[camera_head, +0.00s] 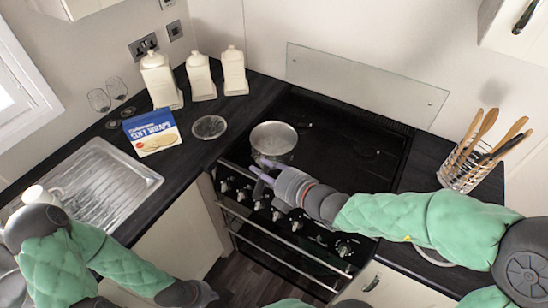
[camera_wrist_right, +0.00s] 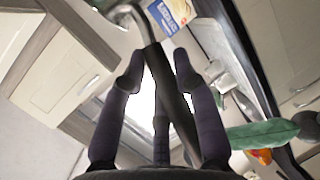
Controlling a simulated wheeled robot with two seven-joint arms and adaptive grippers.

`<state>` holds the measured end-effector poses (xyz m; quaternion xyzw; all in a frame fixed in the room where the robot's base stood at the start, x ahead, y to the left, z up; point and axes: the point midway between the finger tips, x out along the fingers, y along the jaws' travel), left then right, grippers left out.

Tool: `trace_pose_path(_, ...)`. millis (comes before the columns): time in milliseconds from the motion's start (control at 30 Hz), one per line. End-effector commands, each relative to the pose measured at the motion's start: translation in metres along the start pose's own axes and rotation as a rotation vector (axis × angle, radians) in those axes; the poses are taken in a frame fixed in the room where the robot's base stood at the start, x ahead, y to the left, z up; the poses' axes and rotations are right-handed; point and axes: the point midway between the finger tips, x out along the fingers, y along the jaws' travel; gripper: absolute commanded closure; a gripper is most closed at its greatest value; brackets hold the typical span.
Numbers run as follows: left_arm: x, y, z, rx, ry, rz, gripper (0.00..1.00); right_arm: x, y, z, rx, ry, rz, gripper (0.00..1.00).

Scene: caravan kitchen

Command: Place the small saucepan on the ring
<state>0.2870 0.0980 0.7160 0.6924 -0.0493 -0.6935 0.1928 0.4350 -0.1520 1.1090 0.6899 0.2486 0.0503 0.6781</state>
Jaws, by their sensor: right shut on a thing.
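The small saucepan (camera_head: 273,139) is a grey metal pan over the left part of the black hob (camera_head: 335,165). I cannot tell whether its base touches a ring. My right gripper (camera_head: 262,171) reaches in from the right and is shut on the pan's handle. In the right wrist view the dark handle (camera_wrist_right: 168,100) runs between the fingers of the right gripper (camera_wrist_right: 158,75), and only part of the pan's rim shows at the top. The ring beneath the pan is hidden. My left gripper (camera_head: 200,294) is low in front of the cabinets, its fingers unclear.
A utensil holder (camera_head: 466,172) stands right of the hob. Left of it are a glass dish (camera_head: 209,127), a blue box (camera_head: 152,132), cream canisters (camera_head: 199,76), wine glasses (camera_head: 108,103) and the sink drainer (camera_head: 112,180). A glass splashback (camera_head: 365,85) stands behind the hob.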

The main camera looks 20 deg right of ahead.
Motion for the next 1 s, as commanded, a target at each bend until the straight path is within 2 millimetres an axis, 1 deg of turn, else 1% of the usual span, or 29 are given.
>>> trace_pose_path(33, 0.002, -0.001, 0.000, 0.000, 0.000, 0.000, 1.00, -0.008, 0.003, -0.006, -0.012, 0.007, 0.008, 1.00)
trace_pose_path(100, 0.003, -0.001, 0.000, 0.000, 0.000, 0.000, 1.00, -0.017, 0.001, -0.013, -0.017, 0.019, 0.004, 1.00)
trace_pose_path(200, 0.004, -0.002, 0.000, -0.001, 0.000, 0.000, 1.00, -0.026, -0.001, -0.021, -0.023, 0.030, 0.000, 1.00)
trace_pose_path(300, 0.005, -0.002, 0.000, 0.000, 0.000, 0.000, 1.00, -0.029, -0.004, -0.025, -0.024, 0.036, -0.004, 1.00)
trace_pose_path(367, 0.007, -0.003, 0.000, 0.000, 0.000, 0.000, 1.00, -0.028, -0.005, -0.023, -0.025, 0.038, -0.006, 1.00)
trace_pose_path(467, 0.014, -0.005, -0.001, 0.000, 0.000, 0.000, 1.00, -0.017, -0.010, -0.015, -0.024, 0.039, -0.008, 1.00)
trace_pose_path(867, 0.041, -0.015, -0.002, 0.000, 0.000, 0.000, 1.00, 0.046, -0.024, 0.039, -0.024, 0.039, -0.007, 1.00)
trace_pose_path(900, 0.045, -0.016, -0.002, 0.000, 0.000, 0.000, 1.00, 0.052, -0.031, 0.043, -0.022, 0.039, -0.008, 1.00)
trace_pose_path(1000, 0.053, -0.019, -0.002, 0.000, 0.000, 0.000, 1.00, 0.065, -0.043, 0.052, -0.023, 0.038, -0.008, 1.00)
